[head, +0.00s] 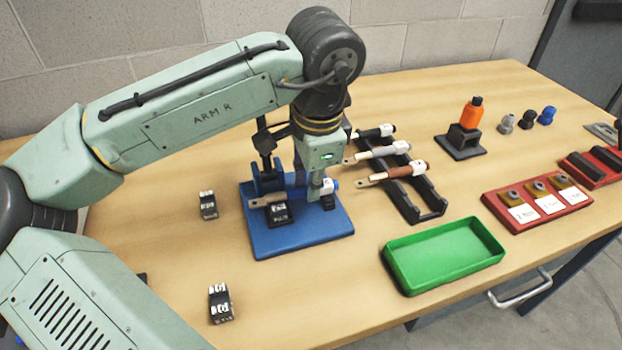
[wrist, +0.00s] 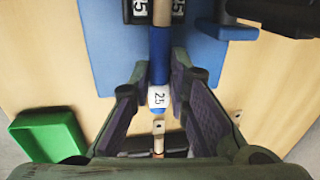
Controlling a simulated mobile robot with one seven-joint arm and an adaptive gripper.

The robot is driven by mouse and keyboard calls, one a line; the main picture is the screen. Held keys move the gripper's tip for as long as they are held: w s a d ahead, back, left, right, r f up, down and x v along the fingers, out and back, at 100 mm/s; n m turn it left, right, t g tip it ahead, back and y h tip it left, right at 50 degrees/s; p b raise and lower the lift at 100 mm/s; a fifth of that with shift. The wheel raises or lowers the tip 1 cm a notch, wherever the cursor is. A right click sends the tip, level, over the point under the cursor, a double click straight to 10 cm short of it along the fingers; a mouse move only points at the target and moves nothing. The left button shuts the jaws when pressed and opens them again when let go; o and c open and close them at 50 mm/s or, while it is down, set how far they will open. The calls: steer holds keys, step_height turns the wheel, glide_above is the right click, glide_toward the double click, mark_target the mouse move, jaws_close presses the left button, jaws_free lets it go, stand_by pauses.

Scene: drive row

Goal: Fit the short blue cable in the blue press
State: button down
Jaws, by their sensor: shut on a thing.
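The short blue cable (wrist: 158,52), with a white label reading 25 (wrist: 159,97) and a bare copper-coloured end, is between my gripper's fingers (wrist: 158,78). In the head view my gripper (head: 322,190) is shut on it above the right part of the blue press (head: 300,238). The cable lies level, its copper-coloured end (head: 262,200) pointing left over the black die block (head: 279,213) on the press. In the wrist view that end runs between the block's two 25 marks (wrist: 139,8). Whether it touches the block I cannot tell.
Two loose black blocks (head: 208,205) (head: 220,303) lie left of the press. A black rack (head: 425,205) with black, white and brown cables stands to its right. A green tray (head: 445,262) is at the front.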

steer(key=c, duration=1.4)
jaws_free()
steer(key=shift+c, duration=0.2)
step_height(320, 180, up, 12)
steer(key=s, duration=0.2)
steer(key=shift+d, duration=0.35)
steer(key=shift+f, duration=0.15)
